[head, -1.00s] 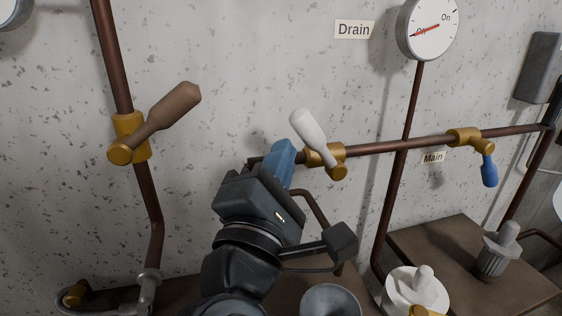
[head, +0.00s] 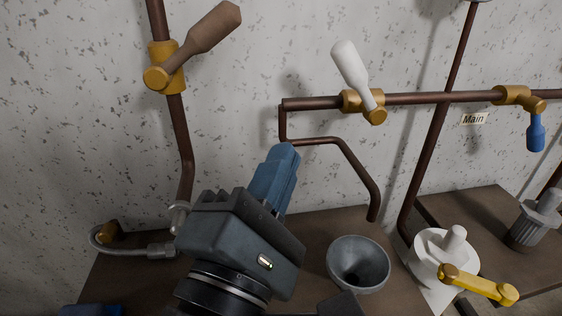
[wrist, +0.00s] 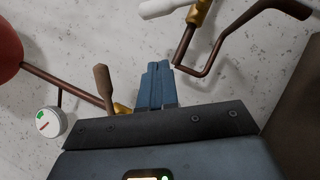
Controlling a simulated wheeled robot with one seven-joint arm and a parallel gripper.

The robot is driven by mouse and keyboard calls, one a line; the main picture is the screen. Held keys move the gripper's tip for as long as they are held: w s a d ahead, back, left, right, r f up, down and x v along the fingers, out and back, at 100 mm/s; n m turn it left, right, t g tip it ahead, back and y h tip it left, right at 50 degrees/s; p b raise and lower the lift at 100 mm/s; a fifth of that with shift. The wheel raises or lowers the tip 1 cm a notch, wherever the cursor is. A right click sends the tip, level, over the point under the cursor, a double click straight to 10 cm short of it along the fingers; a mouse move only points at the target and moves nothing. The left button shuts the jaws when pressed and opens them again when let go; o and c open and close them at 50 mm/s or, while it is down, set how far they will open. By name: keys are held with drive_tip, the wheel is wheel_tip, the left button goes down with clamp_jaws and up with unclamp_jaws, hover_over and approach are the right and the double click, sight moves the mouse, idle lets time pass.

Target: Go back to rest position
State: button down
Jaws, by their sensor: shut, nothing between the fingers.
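My gripper (head: 284,156) is in the lower middle of the head view, its blue fingers together and empty, pointing up and to the right toward the wall. In the wrist view my gripper (wrist: 157,66) also shows shut with nothing between the fingers. It is apart from the white-handled valve (head: 350,65), which is up and to its right, and from the brown-handled valve (head: 208,28), up and to its left. In the wrist view the white handle (wrist: 162,8) and brown handle (wrist: 103,84) lie on either side of the fingers.
A grey funnel-like bowl (head: 358,262) stands on the brown table (head: 318,231) right of my gripper. A white fitting with a yellow lever (head: 478,284) is further right. A blue-handled valve (head: 536,132) is on the horizontal pipe (head: 430,98). A bent pipe (head: 350,160) hangs above the bowl.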

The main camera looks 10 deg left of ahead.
drive_tip(key=s+d+f+n+t, duration=0.1)
drive_tip(key=s+d+f+n, duration=0.2)
drive_tip(key=d+n, duration=0.4)
drive_tip(key=s+d+f+n+t+y, duration=0.1)
drive_tip(key=s+d+f+n, duration=0.15)
drive_tip(key=d+n, duration=0.4)
drive_tip(key=s+d+f+n+t, duration=0.1)
drive_tip(key=s+d+f+n, duration=0.25)
drive_tip(key=n, duration=0.55)
drive_tip(key=s+d+f+n+g+y, duration=0.1)
drive_tip(key=s+d+f+n+g, duration=0.1)
drive_tip(key=s+n, duration=0.4)
drive_tip(key=s+d+f+n+g+y, duration=0.1)
drive_tip(key=s+d+f+n+g, duration=0.2)
drive_tip(key=s+n, duration=0.4)
drive_tip(key=s+d+f+n+g+y, duration=0.2)
drive_tip(key=s+f+n+g, duration=0.2)
drive_tip(key=n, duration=1.1)
drive_tip(key=s+f, duration=0.2)
drive_tip(key=s, duration=0.1)
drive_tip(key=shift+d+f+n+p, duration=0.35)
drive_tip(key=shift+p, duration=0.05)
drive_tip(key=shift+w, duration=0.1)
